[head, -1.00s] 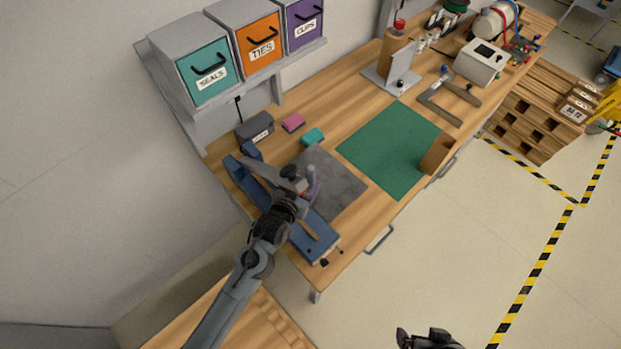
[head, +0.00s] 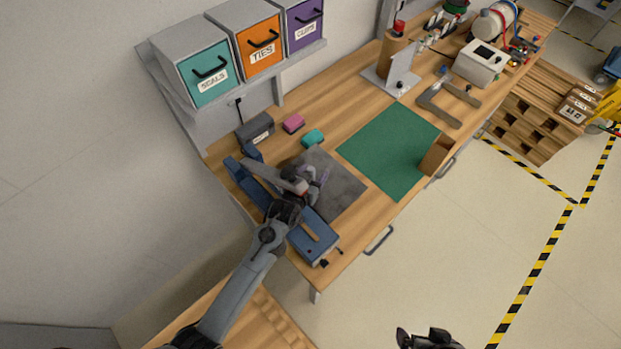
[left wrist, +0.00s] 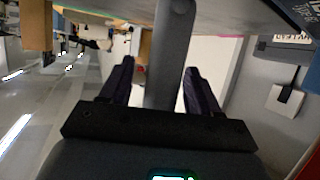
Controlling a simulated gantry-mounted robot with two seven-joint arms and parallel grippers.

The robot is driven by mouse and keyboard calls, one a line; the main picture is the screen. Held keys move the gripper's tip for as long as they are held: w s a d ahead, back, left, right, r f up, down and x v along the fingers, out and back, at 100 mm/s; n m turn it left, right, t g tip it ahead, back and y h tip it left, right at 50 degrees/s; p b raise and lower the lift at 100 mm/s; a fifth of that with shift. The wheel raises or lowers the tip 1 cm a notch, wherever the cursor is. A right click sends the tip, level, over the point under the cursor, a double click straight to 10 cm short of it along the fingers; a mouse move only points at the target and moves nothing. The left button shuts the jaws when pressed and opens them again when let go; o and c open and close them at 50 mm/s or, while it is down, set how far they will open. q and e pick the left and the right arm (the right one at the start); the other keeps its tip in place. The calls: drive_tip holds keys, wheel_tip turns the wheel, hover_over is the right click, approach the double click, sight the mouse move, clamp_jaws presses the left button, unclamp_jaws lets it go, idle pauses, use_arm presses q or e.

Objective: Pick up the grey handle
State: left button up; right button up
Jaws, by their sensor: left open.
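The bar that I take for the grey handle (left wrist: 165,60) shows in the left wrist view. It runs from the top edge down between the two dark fingers of my left gripper (left wrist: 160,78), with visible gaps on both sides. In the head view, my left gripper (head: 314,183) is above the grey mat (head: 343,190), beside the long blue device (head: 318,243). It is open, and it and its wrist hide most of the handle there. My right gripper (head: 426,338) is at the bottom edge, cut off, far from the bench.
A dark grey box (head: 255,129), a pink block (head: 293,123) and a teal block (head: 313,137) lie behind the mat. A green mat (head: 385,150) is to the right, mostly clear, with a brown block (head: 436,155) at its edge. Labelled bins (head: 208,72) hang above.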

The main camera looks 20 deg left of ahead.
use_arm(q)
drive_tip(key=shift+c, duration=0.3)
clamp_jaws()
drive_tip(key=shift+r, duration=0.15)
use_arm(e)
drive_tip(key=shift+r, duration=0.1)
